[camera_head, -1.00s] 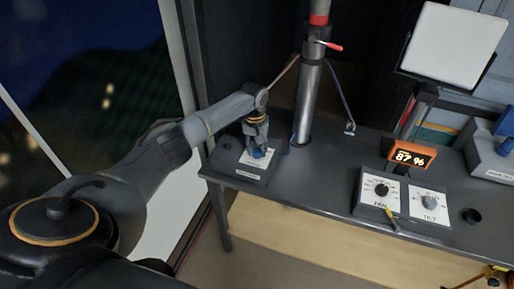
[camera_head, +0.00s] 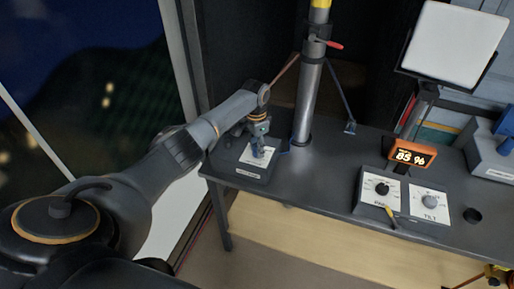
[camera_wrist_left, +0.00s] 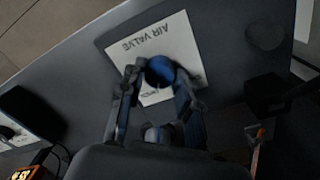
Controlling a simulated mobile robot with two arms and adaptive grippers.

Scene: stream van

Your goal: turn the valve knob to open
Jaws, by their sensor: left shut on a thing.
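The air valve is a dark box with a white plate (camera_head: 252,163) at the left end of the desk. In the left wrist view its plate (camera_wrist_left: 180,38) reads "AIR VALVE". The blue valve knob (camera_wrist_left: 160,69) stands on that plate. My left gripper (camera_head: 260,150) points down at the box from above. In the left wrist view its two fingers (camera_wrist_left: 157,82) sit on either side of the knob, shut on it. The fingers hide part of the knob and the plate's small print. My right gripper is not in view.
A metal mast (camera_head: 308,95) with a yellow band and a red lever stands right behind the valve box. An orange display (camera_head: 410,153) reads about 85 %. Panels with a black knob (camera_head: 382,188) and a grey tilt knob (camera_head: 429,201) sit at the right. The desk between is clear.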

